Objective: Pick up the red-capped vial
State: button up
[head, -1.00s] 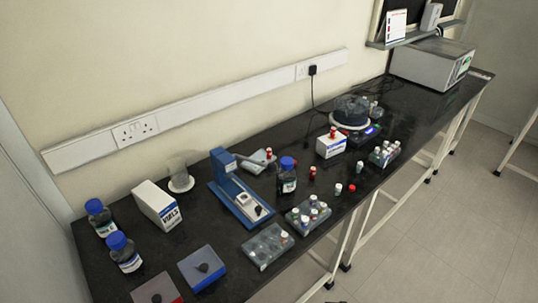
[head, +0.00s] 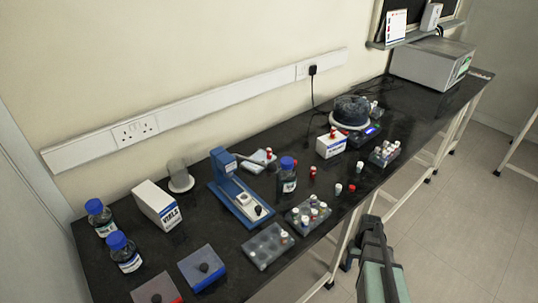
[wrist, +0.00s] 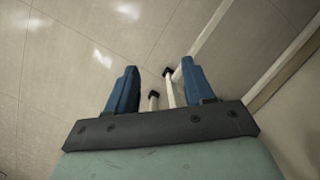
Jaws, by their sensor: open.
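A small vial with a red cap (head: 312,173) stands on the dark bench in the head view, right of the blue-capped bottle. Another small red-capped item (head: 351,187) is near the front edge. Further red caps show on the white box (head: 331,147) and by the grey cloth (head: 258,160). I cannot tell which is the task's vial. My gripper (head: 370,222) is off the bench's front edge, apart from all of these. In the wrist view my gripper (wrist: 158,82) has its two blue fingers wide apart, with only floor and bench legs between and beyond them.
White-capped vials (head: 338,188) stand close to the red ones. Racks with vials (head: 310,213) (head: 384,153) and an emptier rack (head: 267,247) line the front. A blue-capped bottle (head: 287,176) and a blue device (head: 236,190) stand left. Floor space is open beyond the edge.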

jog(key=w+d+r+t, duration=0.1)
jog(key=w+d+r, duration=0.55)
jog(key=r, duration=0.35)
jog(key=w+d+r+t, duration=0.2)
jog(key=w+d+r, duration=0.4)
jog(key=r, duration=0.5)
jog(key=w+d+r+t, duration=0.1)
jog(key=w+d+r, duration=0.3)
jog(key=w+r, duration=0.5)
jog(key=n+t+y, duration=0.1)
jog(key=n+y, duration=0.2)
jog(key=n, duration=0.8)
send_near(270, 150)
jog(key=x, duration=1.1)
jog(key=shift+w+f, duration=0.15)
grip_shut()
